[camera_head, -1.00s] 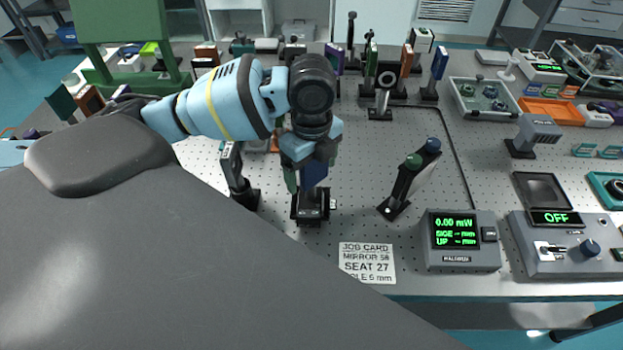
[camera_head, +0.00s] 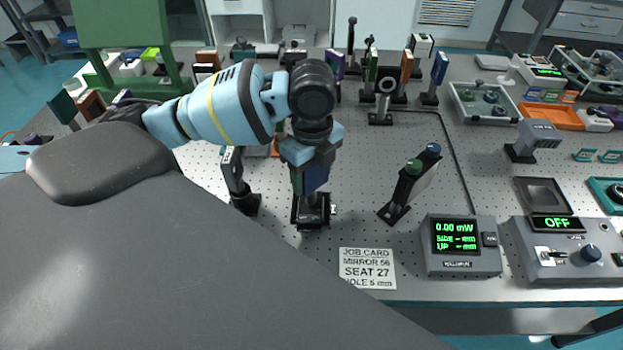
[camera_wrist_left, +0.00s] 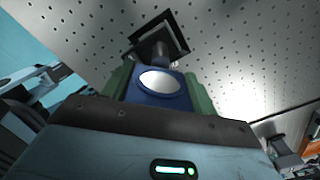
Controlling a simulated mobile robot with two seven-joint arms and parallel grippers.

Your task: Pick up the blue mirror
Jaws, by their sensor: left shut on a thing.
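The blue mirror (camera_head: 316,178) stands upright on a black post and square base (camera_head: 311,213) on the optical table. In the left wrist view the blue mirror (camera_wrist_left: 154,99) shows a round silvery face, with its post and black base (camera_wrist_left: 160,40) beyond. My left gripper (camera_head: 308,176) reaches down from above and is shut on the mirror. Its green fingers (camera_wrist_left: 154,90) lie along both sides of the blue mount. Part of the mount is hidden by the gripper in the head view. My right gripper is in neither view.
A dark post mount (camera_head: 238,182) stands close left of the mirror. A green-topped tilted mount (camera_head: 410,184) stands to the right. A job card (camera_head: 367,268), a power meter (camera_head: 460,246) and a control box (camera_head: 570,245) line the front. Several mounts stand behind.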

